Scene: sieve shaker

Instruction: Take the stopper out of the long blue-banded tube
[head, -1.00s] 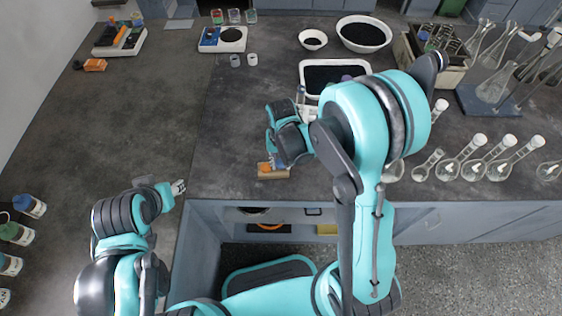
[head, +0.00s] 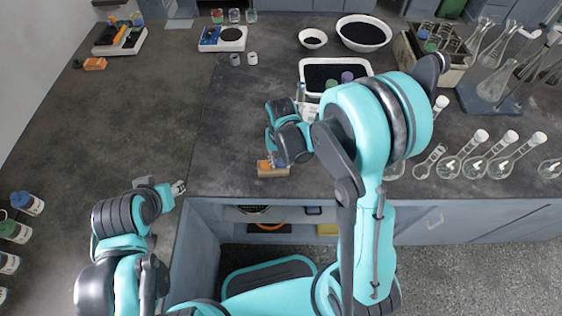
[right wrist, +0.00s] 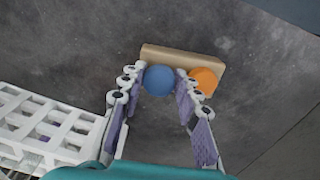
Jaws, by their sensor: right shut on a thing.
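A wooden block (right wrist: 190,56) lies on the dark bench, and its end also shows in the head view (head: 273,171). A round blue stopper (right wrist: 159,80) sits between the fingertips of my right gripper (right wrist: 158,82), which is shut on it. The view is from above, so the blue-banded tube under the stopper is hidden, and I cannot tell whether the stopper is still seated. A round orange stopper (right wrist: 204,80) is just right of the fingers. My left gripper (head: 178,188) is over the bench's left part, away from the block; its opening is too small to judge.
A white rack (right wrist: 40,130) stands left of the right gripper. A white tray of black material (head: 306,70) lies behind the right arm. Several capped bottles (head: 28,203) stand far left. The bench's middle left is clear.

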